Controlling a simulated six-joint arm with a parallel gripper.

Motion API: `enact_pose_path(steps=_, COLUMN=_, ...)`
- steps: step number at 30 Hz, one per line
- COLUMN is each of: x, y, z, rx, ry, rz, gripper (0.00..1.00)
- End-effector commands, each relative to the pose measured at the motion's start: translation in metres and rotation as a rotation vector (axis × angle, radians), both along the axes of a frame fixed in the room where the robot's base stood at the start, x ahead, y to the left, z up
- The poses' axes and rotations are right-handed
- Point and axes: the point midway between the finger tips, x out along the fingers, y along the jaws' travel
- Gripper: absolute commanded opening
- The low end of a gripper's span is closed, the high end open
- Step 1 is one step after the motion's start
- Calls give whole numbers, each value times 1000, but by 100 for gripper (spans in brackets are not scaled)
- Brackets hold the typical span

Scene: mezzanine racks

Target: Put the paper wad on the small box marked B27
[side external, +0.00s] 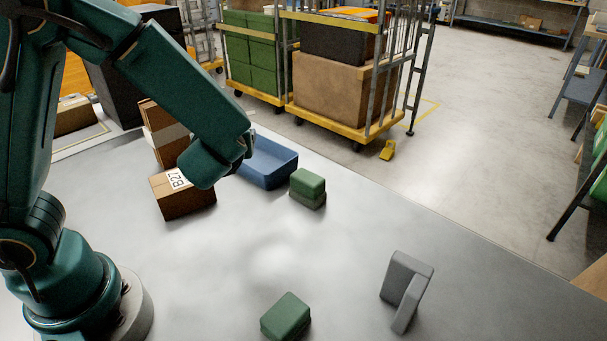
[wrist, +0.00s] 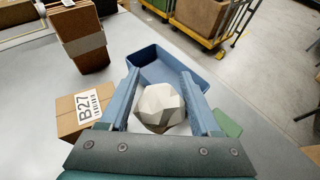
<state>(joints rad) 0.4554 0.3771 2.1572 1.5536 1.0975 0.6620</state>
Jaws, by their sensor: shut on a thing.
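The paper wad (wrist: 160,104) is a pale, faceted lump in the wrist view. My gripper (wrist: 160,79) has its two blue fingers on either side of the wad and is shut on it. The small box marked B27 (wrist: 73,114) is brown cardboard with a white label, just left of my gripper in the wrist view. In the side external view the box (side external: 186,203) stands on the grey table, partly behind my wrist. The wad and the fingers are hidden there by my arm. I cannot tell how high the wad is.
A blue open bin (side external: 274,164) stands beyond my gripper. Green blocks (side external: 307,186) lie right of the bin, another (side external: 286,316) at the front, and a grey angled piece (side external: 405,285) at right. The table's middle is clear.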

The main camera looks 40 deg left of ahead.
Motion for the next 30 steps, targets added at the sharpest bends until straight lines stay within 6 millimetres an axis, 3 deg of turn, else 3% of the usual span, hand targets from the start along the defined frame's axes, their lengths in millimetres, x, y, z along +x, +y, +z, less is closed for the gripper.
enact_pose_path(steps=1, x=-14, y=25, z=7, rx=-2, ry=-6, rz=113, gripper=12)
enact_pose_path(steps=6, x=-74, y=90, z=21, rx=-3, ry=-5, rz=475, gripper=12)
enact_pose_path(steps=10, x=-128, y=123, z=30, rx=-1, ry=-2, rz=748, gripper=12)
enact_pose_path(steps=15, x=-179, y=145, z=37, rx=-2, ry=-4, rz=998, gripper=12)
enact_pose_path(steps=19, x=-196, y=154, z=39, rx=-2, ry=-4, rz=1083, gripper=12)
enact_pose_path(steps=23, x=-201, y=157, z=39, rx=0, ry=-2, rz=1114, gripper=12)
enact_pose_path(steps=30, x=-172, y=147, z=21, rx=1, ry=2, rz=1112, gripper=12)
